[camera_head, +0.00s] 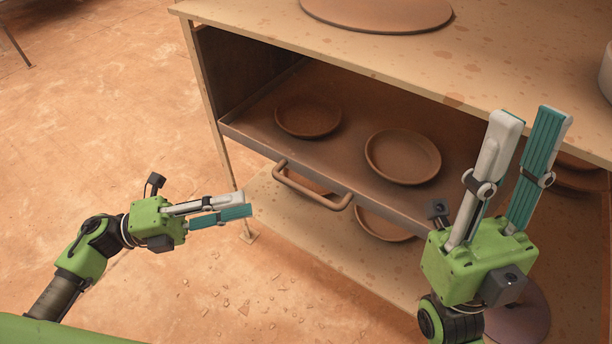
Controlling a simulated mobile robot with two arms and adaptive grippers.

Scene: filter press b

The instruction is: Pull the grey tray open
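The grey tray (252,142) sits in the upper opening of a beige cabinet, its front edge roughly along the opening. A bar handle (312,186) sticks out from its front. Two brown plates (308,117) (403,157) lie on the tray. My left gripper (246,203) is open and empty, left of the handle and apart from it, its fingers pointing right towards it. My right gripper (532,116) is open and empty, its fingers pointing up in front of the cabinet's right part. It hides the right part of the tray.
The cabinet's top (375,45) carries a large round brown disc (378,10) near the back. A lower shelf (290,222) holds another plate (383,226) below the tray. A rounded dark object (525,322) shows below my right gripper.

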